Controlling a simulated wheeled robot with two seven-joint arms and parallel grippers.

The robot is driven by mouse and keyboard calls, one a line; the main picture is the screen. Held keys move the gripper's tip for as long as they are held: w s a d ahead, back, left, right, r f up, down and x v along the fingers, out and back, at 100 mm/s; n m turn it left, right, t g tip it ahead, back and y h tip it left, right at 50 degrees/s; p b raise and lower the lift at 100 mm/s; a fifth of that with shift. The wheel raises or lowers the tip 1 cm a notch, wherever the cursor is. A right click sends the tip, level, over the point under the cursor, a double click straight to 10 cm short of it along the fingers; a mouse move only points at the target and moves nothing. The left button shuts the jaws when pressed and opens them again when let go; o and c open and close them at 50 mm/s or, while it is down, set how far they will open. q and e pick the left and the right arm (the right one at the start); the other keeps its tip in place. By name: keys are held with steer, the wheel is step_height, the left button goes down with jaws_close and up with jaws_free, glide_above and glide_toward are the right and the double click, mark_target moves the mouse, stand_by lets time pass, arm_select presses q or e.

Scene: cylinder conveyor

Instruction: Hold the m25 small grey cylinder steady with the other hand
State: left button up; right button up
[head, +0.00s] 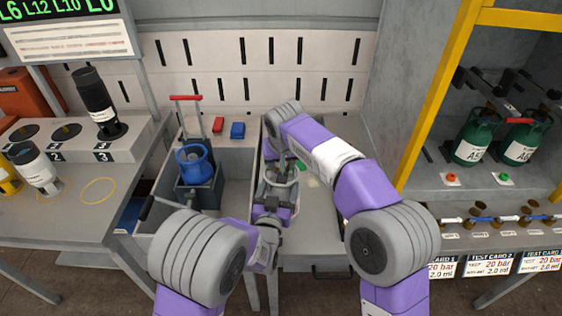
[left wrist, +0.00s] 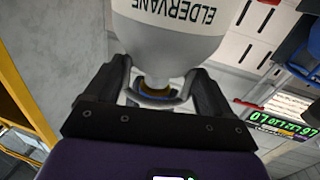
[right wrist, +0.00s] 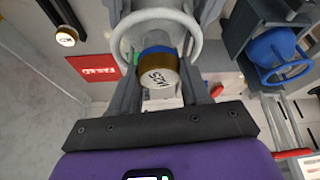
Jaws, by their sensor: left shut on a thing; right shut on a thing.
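The m25 small grey cylinder (head: 268,190) is between my two grippers over the middle of the bench, partly hidden by my arms. In the left wrist view its pale grey body (left wrist: 170,40) bears the word ELDERVANE. My left gripper (left wrist: 152,88) is shut on it, a finger on each side of its ring and neck. In the right wrist view its white ring (right wrist: 192,48) surrounds a blue and brass valve marked M25 (right wrist: 158,72). My right gripper (right wrist: 163,88) is shut on this ring end, a finger on each side.
A blue cylinder (head: 195,165) stands in a dark holder left of my grippers. Red (head: 218,125) and blue (head: 238,130) blocks lie behind. A black cylinder (head: 96,100) stands on the numbered station at left. Green cylinders (head: 473,140) stand on the right shelf behind a yellow post (head: 440,90).

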jaws_close()
steer(key=m+h, duration=0.2)
steer(key=m, duration=0.3)
steer(key=shift+m, duration=0.4)
steer(key=shift+h, duration=0.3)
steer(key=m+h, duration=0.1)
steer(key=m, duration=0.3)
steer(key=shift+w+f+g, duration=0.1)
steer(key=shift+g, duration=0.3)
steer(key=shift+m+g+h, duration=0.4)
steer(key=shift+m+h, duration=0.1)
steer(key=shift+m, duration=0.7)
